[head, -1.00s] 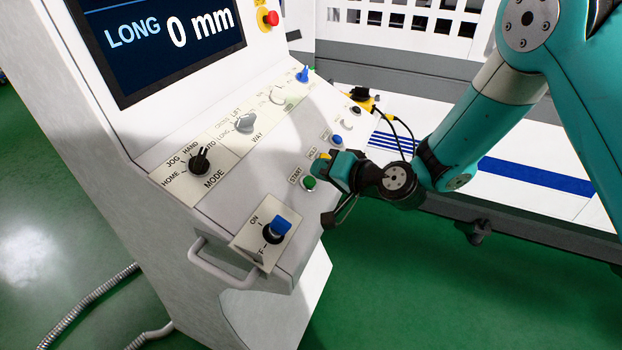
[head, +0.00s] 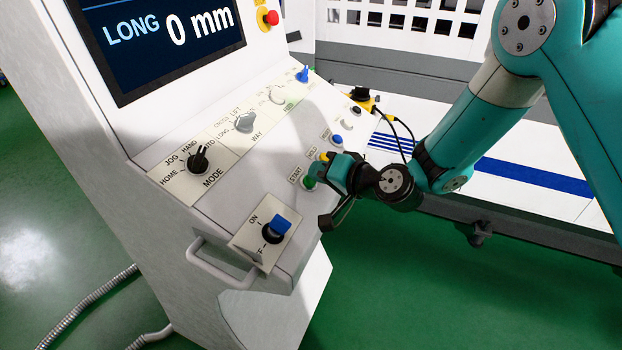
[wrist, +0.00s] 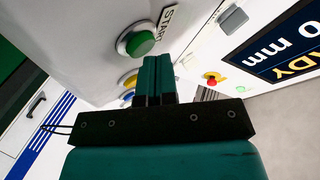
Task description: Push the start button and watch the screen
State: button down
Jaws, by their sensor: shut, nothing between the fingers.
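The green START button (head: 309,182) sits on the sloped front of the white control panel, below the HOLD label. In the wrist view the same green button (wrist: 140,43) stands in a metal ring beside its START label, just beyond my fingertips. My gripper (head: 324,171) is shut and empty, its tip close to the button; in the wrist view the closed fingers (wrist: 154,62) point at the panel just below the button. I cannot tell whether they touch it. The screen (head: 160,40) reads LONG 0 mm; the wrist view shows part of it (wrist: 285,50) with "0 mm" and "DY".
A yellow button (head: 324,157) and a blue button (head: 337,140) lie just past START. The MODE knob (head: 198,163), the blue ON switch (head: 276,229) and a handle (head: 218,264) are on the near panel. A red emergency button (head: 271,18) is beside the screen.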

jog(key=shift+a+f, duration=0.1)
jog(key=shift+f, duration=0.15)
jog(key=shift+r, duration=0.2)
jog(key=shift+s+d+r, duration=0.1)
jog(key=shift+d+r, duration=0.25)
jog(key=shift+r, duration=0.2)
notch_tip(320, 180, up, 5)
jog(key=s+d+p, duration=0.1)
jog(key=d, duration=0.1)
jog(key=shift+d+r+p, duration=0.15)
jog(key=shift+d+p, duration=0.2)
jog(key=shift+p, duration=0.05)
jog(key=shift+r, duration=0.1)
dwell(0.7)
jog(key=s+d+r+n+g+h, duration=0.2)
jog(key=s+d+g, duration=0.1)
jog(key=s, duration=0.6)
jog(key=s+d+r+n+g+h+b, duration=0.1)
jog(key=s+d+r+n+g+h, duration=0.1)
jog(key=s+d, duration=0.3)
jog(key=s+d+r+n+g+h+b, duration=0.1)
jog(key=s+d+r+n+g+h, duration=0.2)
jog(key=s, duration=1.1)
jog(key=shift+d+r+n+g, duration=0.4)
jog(key=shift+d+r+n, duration=0.1)
jog(key=shift+d, duration=0.55)
